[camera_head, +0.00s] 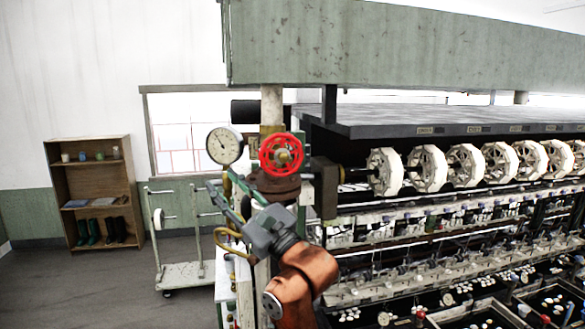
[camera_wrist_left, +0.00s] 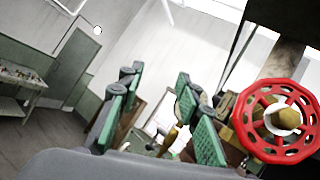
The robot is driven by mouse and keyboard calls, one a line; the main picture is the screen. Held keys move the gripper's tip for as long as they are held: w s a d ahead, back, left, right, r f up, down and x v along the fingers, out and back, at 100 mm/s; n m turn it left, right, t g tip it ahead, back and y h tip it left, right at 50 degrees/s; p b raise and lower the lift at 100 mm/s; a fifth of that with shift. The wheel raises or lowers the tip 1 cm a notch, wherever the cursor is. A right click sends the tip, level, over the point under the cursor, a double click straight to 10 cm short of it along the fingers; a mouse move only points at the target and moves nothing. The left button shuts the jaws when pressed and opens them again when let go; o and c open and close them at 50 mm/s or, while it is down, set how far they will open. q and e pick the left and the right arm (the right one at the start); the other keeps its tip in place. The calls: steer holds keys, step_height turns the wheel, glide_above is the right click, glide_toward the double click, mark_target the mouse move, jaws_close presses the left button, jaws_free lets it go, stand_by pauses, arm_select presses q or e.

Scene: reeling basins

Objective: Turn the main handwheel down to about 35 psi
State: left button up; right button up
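The red main handwheel (camera_head: 282,139) is mounted on a dark valve body in front of a vertical pipe. It also shows at the right edge of the left wrist view (camera_wrist_left: 243,122). A round white pressure gauge (camera_head: 224,145) sits just left of it; its needle tilts to the upper left, but its numbers are too small to read. My left gripper (camera_head: 222,202) is below and left of the wheel, apart from it. In the left wrist view its two green-padded fingers (camera_wrist_left: 155,92) are spread with nothing gripped, and the wheel is outside them. My right gripper is not in view.
The reeling machine (camera_head: 440,126) with several white reels fills the right side. A green beam (camera_head: 400,42) runs overhead.

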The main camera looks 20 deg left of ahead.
mark_target(284, 158)
arm_select(q)
steer(key=w+d+r+m+t+h, duration=0.1)
steer(key=w+d+r+t+h, duration=0.1)
steer(key=d+t+h, duration=0.35)
steer(key=w+d+r+m+t+h, duration=0.2)
steer(key=d+r+t+h, duration=0.1)
steer(key=d+h, duration=0.4)
steer(key=shift+g+y, duration=0.25)
steer(key=shift+y, duration=0.3)
steer(key=shift+w+d+p+x, duration=0.15)
steer(key=shift+p+x, duration=0.25)
steer(key=shift+x, duration=0.7)
steer(key=shift+w+d+p+x, duration=0.15)
steer(key=shift+p+x, duration=0.25)
steer(key=shift+x, duration=0.75)
steer(key=shift+w+d+p+x, duration=0.15)
steer(key=shift+p+x, duration=0.25)
steer(key=shift+x, duration=0.7)
steer(key=shift+s+f, duration=0.15)
